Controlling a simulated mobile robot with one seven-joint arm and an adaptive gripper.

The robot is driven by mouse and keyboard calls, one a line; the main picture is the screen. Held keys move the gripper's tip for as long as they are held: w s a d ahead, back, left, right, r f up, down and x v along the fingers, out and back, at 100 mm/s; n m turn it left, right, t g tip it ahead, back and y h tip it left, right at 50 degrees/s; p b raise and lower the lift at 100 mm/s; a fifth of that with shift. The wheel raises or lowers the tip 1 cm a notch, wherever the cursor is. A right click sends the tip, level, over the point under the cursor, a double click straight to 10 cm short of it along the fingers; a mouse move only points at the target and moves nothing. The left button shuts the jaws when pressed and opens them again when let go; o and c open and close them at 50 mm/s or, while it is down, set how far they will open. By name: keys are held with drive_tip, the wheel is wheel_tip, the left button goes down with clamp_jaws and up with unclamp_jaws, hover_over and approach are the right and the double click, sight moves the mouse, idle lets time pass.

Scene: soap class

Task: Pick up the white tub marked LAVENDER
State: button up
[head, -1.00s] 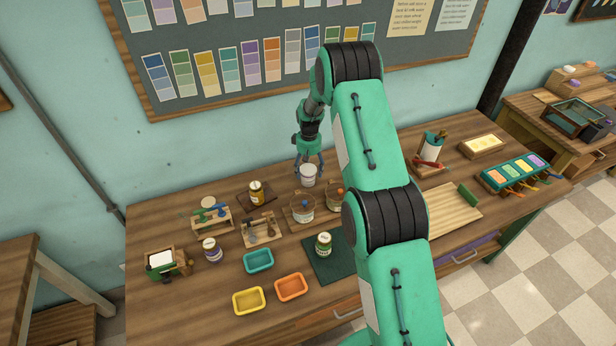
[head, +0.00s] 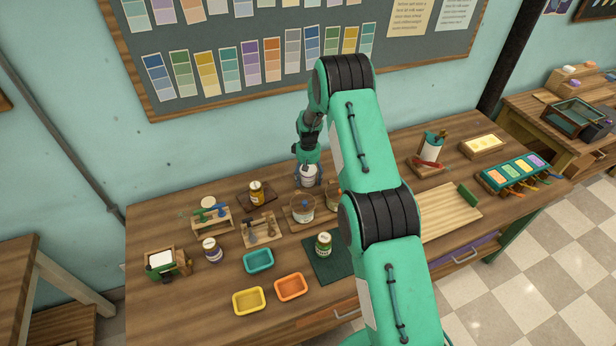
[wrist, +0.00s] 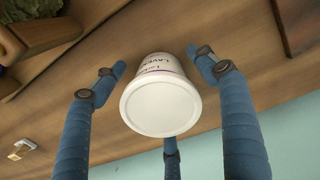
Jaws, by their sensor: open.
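The white tub (head: 309,177) stands on the wooden table near its back edge. In the wrist view the tub (wrist: 161,106) shows its pale round lid, and a label reading LAVENDER is partly visible on its side. My gripper (head: 309,172) is at the tub from above in the head view. In the wrist view its blue fingers (wrist: 160,72) are open and spread on several sides of the tub, with visible gaps at the left and right fingers. Whether the finger at the bottom touches it cannot be told.
In front of the tub stand a clear container (head: 302,210) on a board and a second one (head: 333,200) partly behind my arm. Yellow (head: 249,301), orange (head: 291,287) and teal (head: 258,261) trays lie nearer the front.

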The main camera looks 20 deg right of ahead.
drive_tip(key=c, duration=1.2)
drive_tip(key=shift+r, duration=0.1)
drive_tip(key=shift+r, duration=4.95)
